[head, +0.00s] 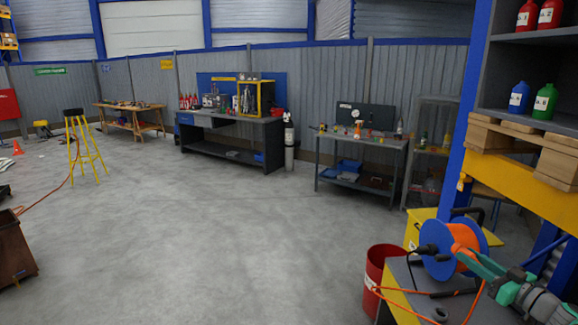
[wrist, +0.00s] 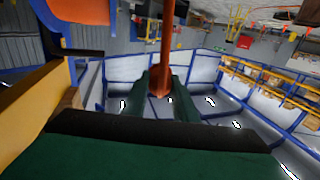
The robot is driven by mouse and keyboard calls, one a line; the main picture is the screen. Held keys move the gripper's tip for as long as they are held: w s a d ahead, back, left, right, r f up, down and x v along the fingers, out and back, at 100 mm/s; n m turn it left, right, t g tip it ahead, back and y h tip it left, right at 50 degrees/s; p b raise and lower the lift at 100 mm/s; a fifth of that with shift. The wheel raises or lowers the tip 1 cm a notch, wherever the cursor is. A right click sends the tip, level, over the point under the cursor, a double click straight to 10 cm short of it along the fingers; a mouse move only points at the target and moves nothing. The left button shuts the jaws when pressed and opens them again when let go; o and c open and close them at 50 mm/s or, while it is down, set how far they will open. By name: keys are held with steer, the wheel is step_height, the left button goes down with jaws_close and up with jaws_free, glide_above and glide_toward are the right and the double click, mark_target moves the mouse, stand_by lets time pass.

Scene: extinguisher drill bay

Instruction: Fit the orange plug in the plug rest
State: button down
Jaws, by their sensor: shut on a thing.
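My gripper (wrist: 160,84) is shut on an orange piece (wrist: 161,88), which I take to be the orange plug. It sits between the two dark green fingers in the wrist view, and an orange cable-like length (wrist: 168,30) runs up from it. In the head view my green gripper (head: 462,256) comes in from the lower right, in front of the blue and orange cable reel (head: 437,267); the plug cannot be made out there. I cannot identify the plug rest with certainty. A small dark round piece (head: 440,314) lies on the bench top near the bottom edge.
The reel stands on a grey bench with a yellow edge (head: 399,305). Orange cable (head: 395,295) hangs over its front. A red bin (head: 378,268) stands at its left. A blue post (head: 470,110) and shelving rise behind.

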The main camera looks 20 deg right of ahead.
steer(key=shift+w+d+r, duration=0.15)
steer(key=shift+d+r, duration=0.25)
steer(key=shift+d, duration=0.3)
steer(key=shift+w+d+r, duration=0.1)
steer(key=shift+d+r, duration=0.3)
steer(key=shift+d, duration=0.3)
